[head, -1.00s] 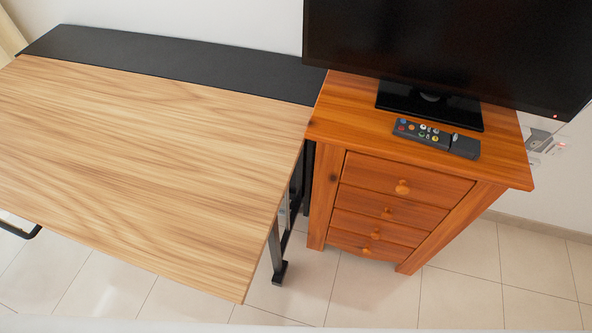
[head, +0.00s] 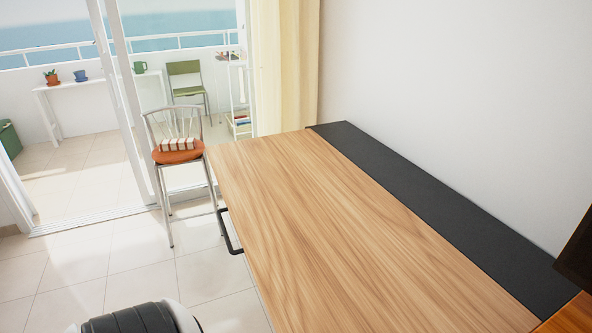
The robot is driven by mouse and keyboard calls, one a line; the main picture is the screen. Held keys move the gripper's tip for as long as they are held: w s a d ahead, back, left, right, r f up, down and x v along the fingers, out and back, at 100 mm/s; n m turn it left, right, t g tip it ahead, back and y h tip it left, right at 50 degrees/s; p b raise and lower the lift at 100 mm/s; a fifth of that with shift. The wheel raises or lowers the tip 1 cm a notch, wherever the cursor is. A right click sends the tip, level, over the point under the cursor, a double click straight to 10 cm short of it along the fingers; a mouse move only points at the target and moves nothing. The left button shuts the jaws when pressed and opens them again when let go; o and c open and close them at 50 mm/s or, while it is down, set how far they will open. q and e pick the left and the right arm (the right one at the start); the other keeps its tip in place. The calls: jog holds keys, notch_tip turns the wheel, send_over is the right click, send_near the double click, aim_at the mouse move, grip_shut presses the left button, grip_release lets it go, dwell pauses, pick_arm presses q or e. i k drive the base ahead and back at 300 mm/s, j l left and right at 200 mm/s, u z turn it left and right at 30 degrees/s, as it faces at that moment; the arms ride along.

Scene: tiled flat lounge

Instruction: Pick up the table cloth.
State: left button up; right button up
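A folded cloth with red and white stripes (head: 178,145) lies on the orange seat of a metal chair (head: 172,156), left of the wooden table. It may be the table cloth. A flat black strip (head: 440,206) runs along the wall side of the wooden table (head: 330,220); I cannot tell whether it is cloth or part of the table. Neither of my grippers is in view.
An open sliding glass door (head: 128,100) leads to a balcony with a green chair (head: 186,82) and a narrow white table (head: 95,85). A black bar (head: 229,232) sticks out from the table's left edge. Tiled floor is clear at left.

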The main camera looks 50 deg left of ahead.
aim_at(187, 143)
jog(key=u, duration=2.45)
jog(key=i+j, duration=0.3)
jog(key=i, duration=0.15)
jog(key=i+j+u, duration=0.1)
jog(key=i+j, duration=0.5)
jog(key=i, duration=0.25)
jog(key=i+j+u, duration=0.15)
jog(key=i+j, duration=0.15)
jog(key=i, duration=0.15)
jog(key=i+j, duration=0.1)
jog(key=i, duration=0.7)
jog(key=i+j+z, duration=0.1)
jog(key=i, duration=0.75)
jog(key=i+j+z, duration=0.1)
jog(key=i+z, duration=0.2)
jog(key=z, duration=0.2)
jog(key=i+j+z, duration=0.25)
jog(key=z, duration=0.2)
jog(key=i+j+z, duration=0.3)
jog(key=z, duration=0.2)
jog(key=i+j+z, duration=0.15)
jog(key=j+z, duration=0.3)
